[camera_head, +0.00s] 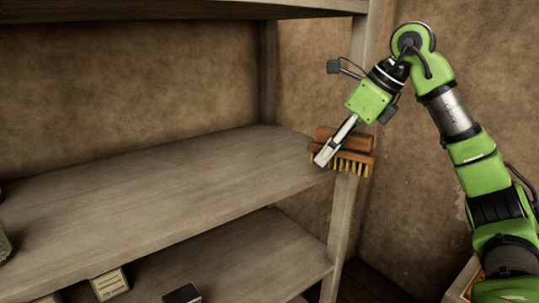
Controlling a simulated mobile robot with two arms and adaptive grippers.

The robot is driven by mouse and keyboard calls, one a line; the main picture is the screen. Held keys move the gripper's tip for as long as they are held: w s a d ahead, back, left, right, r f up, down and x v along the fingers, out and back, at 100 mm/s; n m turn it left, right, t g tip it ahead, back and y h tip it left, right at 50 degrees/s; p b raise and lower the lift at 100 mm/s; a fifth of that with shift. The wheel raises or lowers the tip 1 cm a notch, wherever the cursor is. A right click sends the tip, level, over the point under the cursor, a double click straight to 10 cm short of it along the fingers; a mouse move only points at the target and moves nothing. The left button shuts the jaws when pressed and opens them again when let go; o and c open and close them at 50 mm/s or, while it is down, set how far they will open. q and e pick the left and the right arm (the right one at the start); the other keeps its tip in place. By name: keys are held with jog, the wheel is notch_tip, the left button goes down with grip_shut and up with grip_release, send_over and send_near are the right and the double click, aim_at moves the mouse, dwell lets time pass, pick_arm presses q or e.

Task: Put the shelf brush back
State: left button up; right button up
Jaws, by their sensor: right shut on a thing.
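The shelf brush (357,162) has a reddish-brown wooden body and pale yellowish bristles that point down. My right gripper (325,158) is shut on the brush. It holds the brush at the right end of the middle shelf board (170,193), in front of the wooden post in this view. I cannot tell whether the bristles touch the board. The gripper covers part of the brush. My left gripper is not in view.
The middle board is largely bare, with a dark object at its left edge. A lower board (240,262) holds a pale block (109,284) and a dark box (182,294). An upper board crosses the top. A box (461,283) is at lower right.

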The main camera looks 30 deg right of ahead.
jog(key=p, duration=0.4)
send_near(262, 161)
jog(key=shift+w+a+f, duration=0.25)
jog(key=shift+f, duration=0.25)
jog(key=shift+w+a+f+p, duration=0.1)
jog(key=shift+w+a+p, duration=0.15)
jog(key=shift+w, duration=0.3)
jog(key=shift+p+x, duration=0.75)
jog(key=shift+x, duration=0.85)
jog(key=shift+s+d+f, duration=0.15)
jog(key=shift+f, duration=0.3)
jog(key=o, duration=1)
jog(key=shift+f, duration=0.2)
jog(key=o, duration=0.4)
jog(key=shift+o, duration=0.2)
